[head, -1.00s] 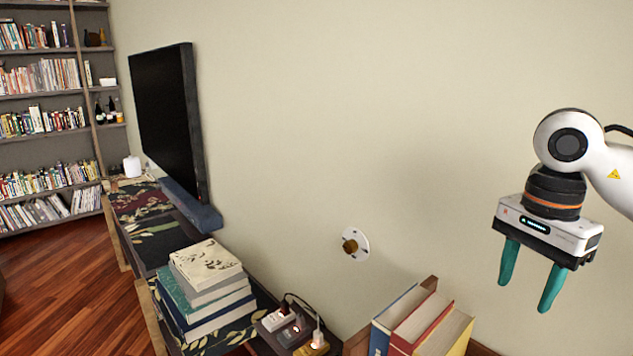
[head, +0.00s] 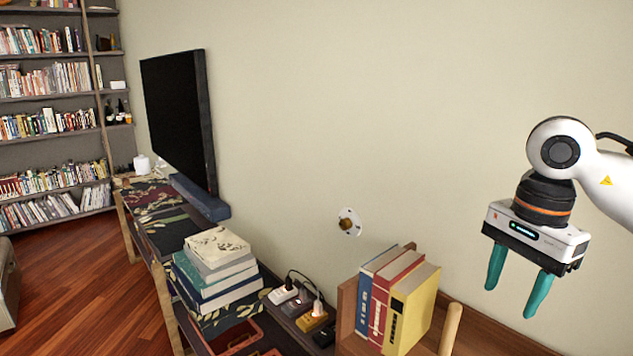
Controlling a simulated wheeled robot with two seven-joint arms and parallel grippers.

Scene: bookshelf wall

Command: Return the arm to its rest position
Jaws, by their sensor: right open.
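My right gripper (head: 517,288) hangs at the right of the head view, with its two green fingers pointing down and spread apart. It is open, and nothing shows between the fingers. My right arm comes in from the right edge, in front of the bare wall. The gripper is above and to the right of the upright books (head: 408,305) and touches nothing that I can see. My left gripper is not in view.
A low cabinet (head: 150,235) runs along the wall, carrying a book stack (head: 215,268), power adapters (head: 300,305) and a soundbar (head: 200,198). A black television (head: 178,120) hangs above. A bookshelf (head: 50,145) stands far left. Wood floor (head: 85,290) lies open at left.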

